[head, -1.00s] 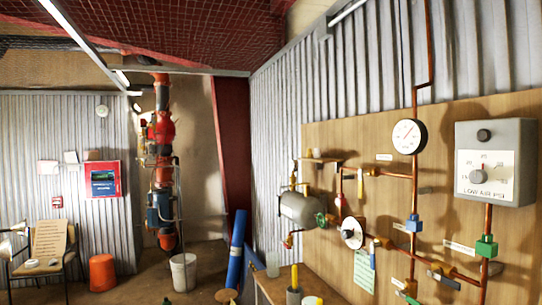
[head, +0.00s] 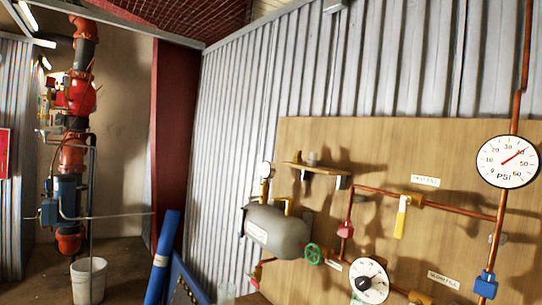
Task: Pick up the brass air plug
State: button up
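I cannot pick out the brass air plug for certain. A small dull object (head: 313,158), too small to identify, stands on a little wooden shelf (head: 318,171) on the plywood board. Brass-coloured fittings show on the piping, among them a valve with a yellow lever (head: 401,217) by the fast fill label. A grey tank (head: 277,231) with a small gauge above it hangs at the board's left end. My gripper is not in view.
The plywood board (head: 385,150) carries copper pipes, a PSI gauge (head: 508,161), a green handwheel (head: 313,253) and a black-and-white dial (head: 369,280). Red riser piping (head: 73,155), a white bucket (head: 88,281) and a blue roll (head: 161,258) stand at left.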

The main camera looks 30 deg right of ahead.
aim_at(297, 158)
jog(key=z, duration=0.4)
jog(key=i, duration=1.15)
jog(key=z, duration=0.8)
jog(key=i, duration=0.3)
jog(key=z, duration=0.15)
jog(key=k, duration=0.7)
jog(key=z, duration=0.2)
jog(key=i, duration=0.7)
jog(key=u, duration=0.05)
